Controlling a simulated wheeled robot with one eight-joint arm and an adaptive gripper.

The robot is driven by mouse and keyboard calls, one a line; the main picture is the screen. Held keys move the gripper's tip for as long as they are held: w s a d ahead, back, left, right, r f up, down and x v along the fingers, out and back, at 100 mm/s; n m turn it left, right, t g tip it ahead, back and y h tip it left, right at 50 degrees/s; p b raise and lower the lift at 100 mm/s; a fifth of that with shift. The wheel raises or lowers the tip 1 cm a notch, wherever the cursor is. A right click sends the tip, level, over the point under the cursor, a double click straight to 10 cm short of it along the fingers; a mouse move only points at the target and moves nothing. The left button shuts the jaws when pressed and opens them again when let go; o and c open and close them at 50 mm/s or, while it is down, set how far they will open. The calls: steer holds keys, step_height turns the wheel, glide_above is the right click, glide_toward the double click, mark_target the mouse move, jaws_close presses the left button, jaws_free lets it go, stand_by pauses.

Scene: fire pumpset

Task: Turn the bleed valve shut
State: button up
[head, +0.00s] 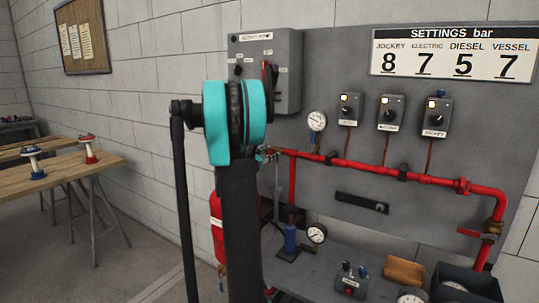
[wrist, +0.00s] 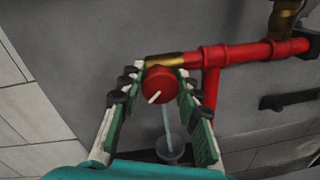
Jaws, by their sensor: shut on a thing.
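The bleed valve's round red knob (wrist: 160,82) is at the left end of the red pipe in the wrist view. A short white mark on it slants toward the lower left. My gripper (wrist: 157,76) is shut on the knob, with a green-padded finger on each side. A pale, thin streak (wrist: 167,125), looking like water, runs down below the knob to a grey round cup (wrist: 172,152).
The red pipe (head: 340,162) runs right along the grey panel (head: 465,130). A gauge (head: 317,121) and several switch boxes are above it. A bench (head: 330,262) with gauges and a blue-bodied device (head: 290,236) is below. A wooden table (head: 70,172) stands at left.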

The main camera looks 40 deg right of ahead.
steer(key=m, duration=0.7)
steer(key=shift+w+y, duration=0.1)
steer(key=shift+y, duration=0.2)
steer(key=m, duration=0.3)
steer(key=shift+t, duration=0.3)
steer(key=m, duration=0.4)
steer(key=shift+m+t+y, duration=0.3)
steer(key=m, duration=0.5)
steer(key=shift+f, duration=0.15)
steer(key=m+t, duration=0.1)
steer(key=m, duration=0.4)
steer(key=shift+f+m, duration=0.1)
steer(key=shift+m, duration=0.2)
steer(key=o, duration=1.2)
steer(key=shift+a, duration=0.15)
